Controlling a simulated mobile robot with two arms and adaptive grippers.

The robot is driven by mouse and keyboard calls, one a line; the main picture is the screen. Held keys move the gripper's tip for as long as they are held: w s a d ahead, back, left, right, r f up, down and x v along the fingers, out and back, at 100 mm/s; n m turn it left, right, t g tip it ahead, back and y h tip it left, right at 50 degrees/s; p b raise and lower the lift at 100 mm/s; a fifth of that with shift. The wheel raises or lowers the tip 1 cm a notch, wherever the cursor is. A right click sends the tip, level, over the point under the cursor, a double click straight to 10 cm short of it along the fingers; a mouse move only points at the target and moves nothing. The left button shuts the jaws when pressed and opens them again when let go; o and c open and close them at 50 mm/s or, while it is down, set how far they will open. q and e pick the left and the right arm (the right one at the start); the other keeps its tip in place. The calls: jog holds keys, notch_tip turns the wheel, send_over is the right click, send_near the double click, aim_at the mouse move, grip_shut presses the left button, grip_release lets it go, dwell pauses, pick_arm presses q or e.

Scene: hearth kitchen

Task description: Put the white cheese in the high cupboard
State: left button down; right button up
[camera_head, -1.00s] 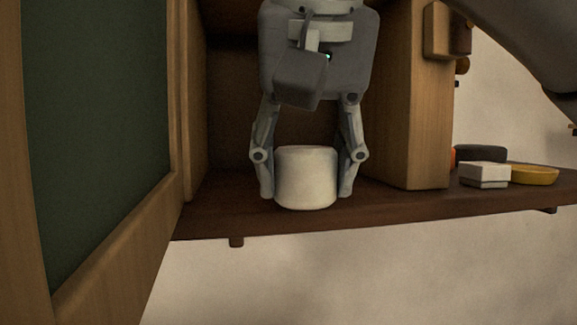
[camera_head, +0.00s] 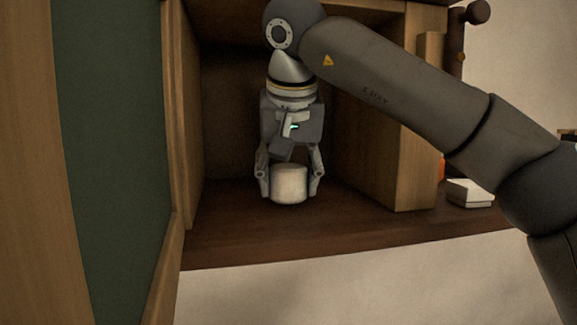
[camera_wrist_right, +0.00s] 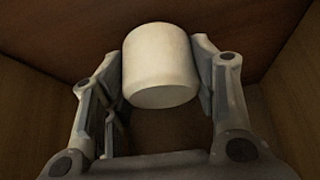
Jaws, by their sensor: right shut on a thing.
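The white cheese (camera_head: 289,184) is a short white cylinder, upright between the fingers of my right gripper (camera_head: 290,182). It is inside the open high cupboard (camera_head: 225,130), over the dark wooden floor board. I cannot tell whether its underside touches the board. In the right wrist view the cheese (camera_wrist_right: 160,65) sits between both fingers of the right gripper (camera_wrist_right: 165,75), which is shut on it. My left gripper is not in view.
The cupboard's green-panelled door (camera_head: 110,150) stands open at the left. A wooden side wall (camera_head: 418,150) bounds the cupboard at the right. Beyond it, a white box (camera_head: 470,193) sits on the shelf, partly near my right arm. The board's front is clear.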

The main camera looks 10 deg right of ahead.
jog(key=shift+w+d+f, duration=0.1)
jog(key=shift+w+f, duration=0.1)
jog(key=shift+f, duration=0.1)
jog(key=shift+s, duration=0.35)
jog(key=o, duration=0.7)
jog(key=shift+f, duration=0.1)
jog(key=shift+c, duration=0.2)
jog(key=o, duration=0.4)
jog(key=shift+w, duration=0.15)
jog(key=shift+o, duration=0.2)
